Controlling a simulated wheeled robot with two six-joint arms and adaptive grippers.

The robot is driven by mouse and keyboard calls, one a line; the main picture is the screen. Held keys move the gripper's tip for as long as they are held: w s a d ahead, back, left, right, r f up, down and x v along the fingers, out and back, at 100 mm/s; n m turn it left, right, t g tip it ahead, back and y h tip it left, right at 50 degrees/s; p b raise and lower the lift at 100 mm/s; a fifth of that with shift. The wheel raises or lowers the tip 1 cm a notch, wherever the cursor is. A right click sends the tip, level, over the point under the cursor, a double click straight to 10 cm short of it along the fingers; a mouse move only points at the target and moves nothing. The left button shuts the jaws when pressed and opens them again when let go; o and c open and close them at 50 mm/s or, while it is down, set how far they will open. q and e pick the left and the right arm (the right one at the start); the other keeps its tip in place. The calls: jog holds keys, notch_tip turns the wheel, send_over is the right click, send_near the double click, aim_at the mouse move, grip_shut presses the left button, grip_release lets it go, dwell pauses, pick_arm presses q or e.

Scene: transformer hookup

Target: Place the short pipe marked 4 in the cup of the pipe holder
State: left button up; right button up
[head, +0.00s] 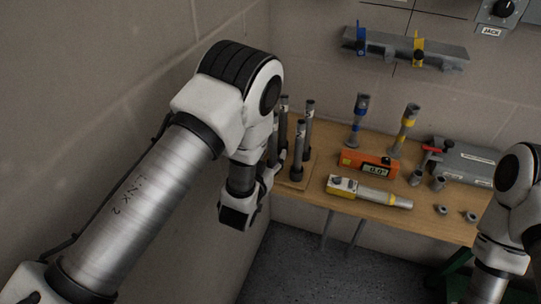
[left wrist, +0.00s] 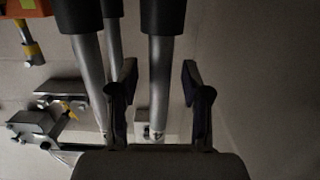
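My right gripper is out of view.
An orange meter (head: 368,163) and a yellow-and-grey tool (head: 370,193) lie mid-table. Blue-banded (head: 358,120) and yellow-banded (head: 404,130) pieces stand behind. Small grey cups (head: 417,177) are near the right. A grey rail with clamps (head: 405,50) is on the wall.

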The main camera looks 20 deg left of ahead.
pick_arm(q)
jog(key=s+r+b, duration=0.1)
jog(key=s+b, duration=0.1)
jog(key=s, duration=1)
jog(key=shift+a+r, duration=0.2)
jog(key=shift+r, duration=0.15)
